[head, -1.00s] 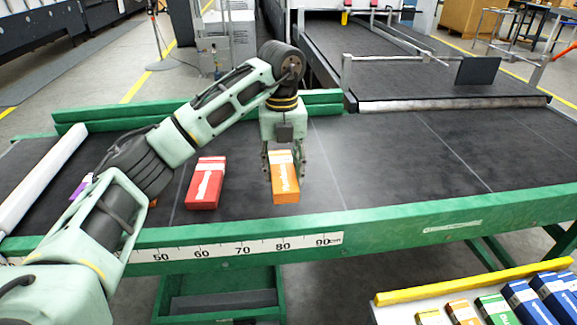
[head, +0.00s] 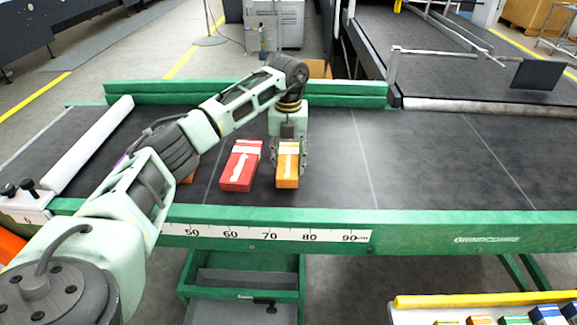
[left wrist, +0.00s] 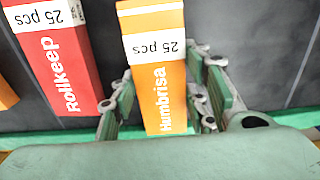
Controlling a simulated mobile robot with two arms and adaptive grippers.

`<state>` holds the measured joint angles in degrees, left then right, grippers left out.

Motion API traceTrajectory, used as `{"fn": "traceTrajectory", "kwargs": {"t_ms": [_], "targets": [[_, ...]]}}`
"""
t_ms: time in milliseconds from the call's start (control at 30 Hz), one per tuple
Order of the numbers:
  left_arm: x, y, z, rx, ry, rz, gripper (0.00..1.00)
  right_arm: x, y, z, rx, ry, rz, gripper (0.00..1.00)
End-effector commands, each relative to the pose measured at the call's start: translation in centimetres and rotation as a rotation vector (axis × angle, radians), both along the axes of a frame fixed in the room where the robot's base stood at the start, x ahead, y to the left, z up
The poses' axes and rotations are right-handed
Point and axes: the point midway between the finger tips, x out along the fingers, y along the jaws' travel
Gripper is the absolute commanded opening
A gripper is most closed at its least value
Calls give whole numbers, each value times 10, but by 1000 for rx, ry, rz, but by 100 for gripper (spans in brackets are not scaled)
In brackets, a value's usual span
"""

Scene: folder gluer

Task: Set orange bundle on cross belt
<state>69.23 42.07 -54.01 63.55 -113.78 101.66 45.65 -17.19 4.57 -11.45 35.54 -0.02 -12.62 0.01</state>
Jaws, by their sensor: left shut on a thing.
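The orange bundle (head: 288,166), a carton with a white band, is between the fingers of my left gripper (head: 289,158) over the dark cross belt (head: 420,160). In the left wrist view the orange bundle (left wrist: 160,95) reads "Humbrisa" and "25 pcs", with a finger of my left gripper (left wrist: 160,108) on each side. My left gripper is shut on it from above. I cannot tell whether its underside touches the belt. A red bundle (head: 240,166) lies just left of it, with a narrow gap between. My right gripper is not in view.
A green rail with a centimetre scale (head: 270,234) edges the belt in front. A white roller (head: 90,145) lies at left. Part of another orange item (head: 188,179) shows behind my arm. The belt right of the orange bundle is clear. Several cartons (head: 545,314) stand front right.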

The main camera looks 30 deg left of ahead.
Motion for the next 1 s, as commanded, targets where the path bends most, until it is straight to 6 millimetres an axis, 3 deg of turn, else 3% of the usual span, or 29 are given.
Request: {"fn": "traceTrajectory", "kwargs": {"t_ms": [200, 600, 633, 800, 1000], "targets": [[-1, -1, -30, 1, 3, -1, 13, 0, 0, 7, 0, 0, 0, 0], [0, -1, -37, 0, 0, -1, 13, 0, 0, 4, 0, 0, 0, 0], [0, -1, -36, 0, 0, -1, 45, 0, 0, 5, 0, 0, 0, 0], [0, -1, -36, 0, 0, -1, 60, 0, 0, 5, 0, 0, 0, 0], [0, -1, -36, 1, 1, -1, 61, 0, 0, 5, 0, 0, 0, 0]]}}
